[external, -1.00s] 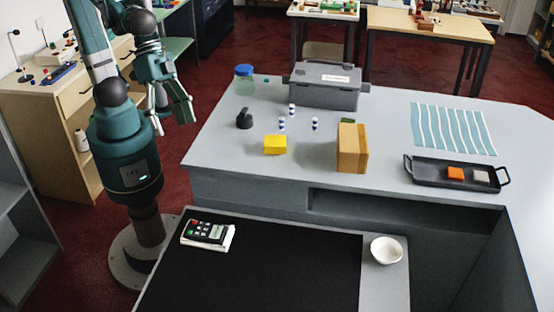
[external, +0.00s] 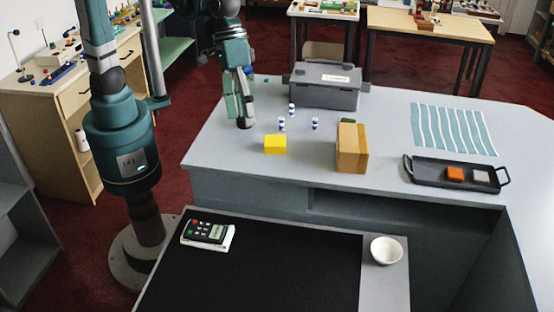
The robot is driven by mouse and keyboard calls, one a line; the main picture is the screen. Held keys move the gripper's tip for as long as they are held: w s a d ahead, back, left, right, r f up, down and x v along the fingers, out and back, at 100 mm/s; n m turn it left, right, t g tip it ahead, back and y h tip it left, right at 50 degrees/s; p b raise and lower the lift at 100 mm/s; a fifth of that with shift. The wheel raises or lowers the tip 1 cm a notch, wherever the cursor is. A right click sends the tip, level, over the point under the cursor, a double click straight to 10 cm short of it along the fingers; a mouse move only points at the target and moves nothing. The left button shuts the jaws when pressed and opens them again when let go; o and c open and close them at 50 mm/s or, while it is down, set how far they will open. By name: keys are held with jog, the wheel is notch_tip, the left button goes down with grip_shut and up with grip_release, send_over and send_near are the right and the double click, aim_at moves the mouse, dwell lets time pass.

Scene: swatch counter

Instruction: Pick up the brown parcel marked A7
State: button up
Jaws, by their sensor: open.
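A brown box-shaped parcel (external: 352,149) stands upright on the grey counter, right of a yellow block. No A7 marking can be read on the sides that show. My gripper (external: 243,124) points down over the left part of the counter, well to the left of the parcel and apart from it. Its jaws are open, and no held object shows between them. My gripper and arm hide the blue-lidded jar and most of the dark knob-like object there.
On the counter are a yellow block (external: 275,144), several small blue-and-white pieces (external: 315,124), a grey toolbox (external: 325,88), a striped cloth (external: 453,129) and a black tray (external: 430,173). A white bowl (external: 386,251) and a calculator-like device (external: 207,233) lie nearer. Counter space in front of the toolbox's right side is clear.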

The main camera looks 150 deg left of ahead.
jog(key=w+a+n+p, duration=0.2)
jog(key=w+a+n, duration=0.15)
jog(key=a, duration=0.55)
jog(key=n+h+p, duration=0.2)
jog(key=n+p, duration=0.5)
jog(key=n, duration=0.2)
send_over(353, 136)
jog(key=s, duration=0.2)
jog(key=shift+g, duration=0.4)
jog(key=f, duration=0.9)
jog(key=shift+w+a+f, duration=0.1)
jog(key=shift+a+f, duration=0.5)
jog(key=shift+a, duration=0.2)
jog(key=shift+x, duration=1.3)
jog(key=shift+x, duration=2.6)
